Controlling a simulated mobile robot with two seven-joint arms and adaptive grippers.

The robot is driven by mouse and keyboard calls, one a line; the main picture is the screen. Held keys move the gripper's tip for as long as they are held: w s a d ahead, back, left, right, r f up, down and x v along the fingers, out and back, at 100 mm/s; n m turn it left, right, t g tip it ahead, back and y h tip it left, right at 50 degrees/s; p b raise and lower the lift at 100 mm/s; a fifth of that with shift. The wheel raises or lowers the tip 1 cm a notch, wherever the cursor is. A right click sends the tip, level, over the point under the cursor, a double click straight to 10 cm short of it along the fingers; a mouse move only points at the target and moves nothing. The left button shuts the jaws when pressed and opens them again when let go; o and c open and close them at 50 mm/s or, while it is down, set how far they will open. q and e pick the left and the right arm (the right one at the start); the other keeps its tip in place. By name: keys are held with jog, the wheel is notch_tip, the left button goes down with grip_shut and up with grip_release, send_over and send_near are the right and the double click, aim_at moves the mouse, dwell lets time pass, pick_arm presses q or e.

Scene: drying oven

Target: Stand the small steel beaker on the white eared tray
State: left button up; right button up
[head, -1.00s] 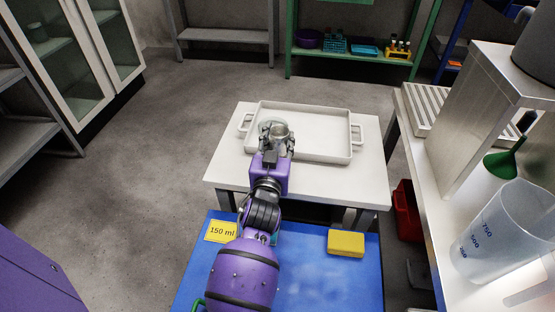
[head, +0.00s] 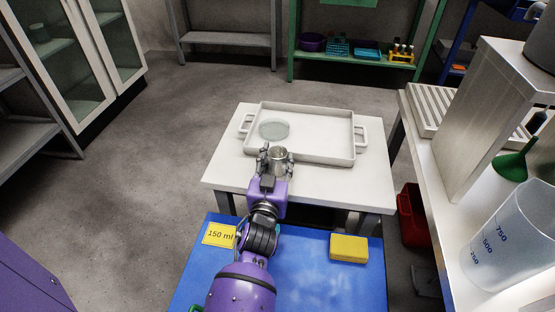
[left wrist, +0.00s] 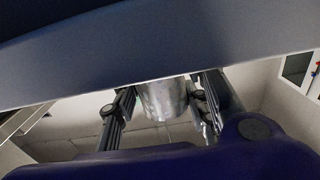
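The white eared tray (head: 318,151) lies flat on the small white table in the head view, with an ear at each side. My left gripper (head: 275,156) is at the tray's near edge, left of its middle. It is shut on the small steel beaker (head: 279,159), which is upright between the fingers. The beaker (left wrist: 164,100) also shows between the two fingers in the left wrist view. In the head view it overlaps the near rim, and its height above the table is hard to tell. My right gripper is not in view.
A round clear dish (head: 274,130) lies in the tray's left part; the tray's middle and right are bare. A yellow block (head: 348,248) and a "150 ml" card (head: 219,234) lie on the blue surface (head: 303,286). A bench with a large plastic beaker (head: 505,240) stands at right.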

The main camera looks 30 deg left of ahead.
pick_arm(q)
jog(key=shift+o, duration=1)
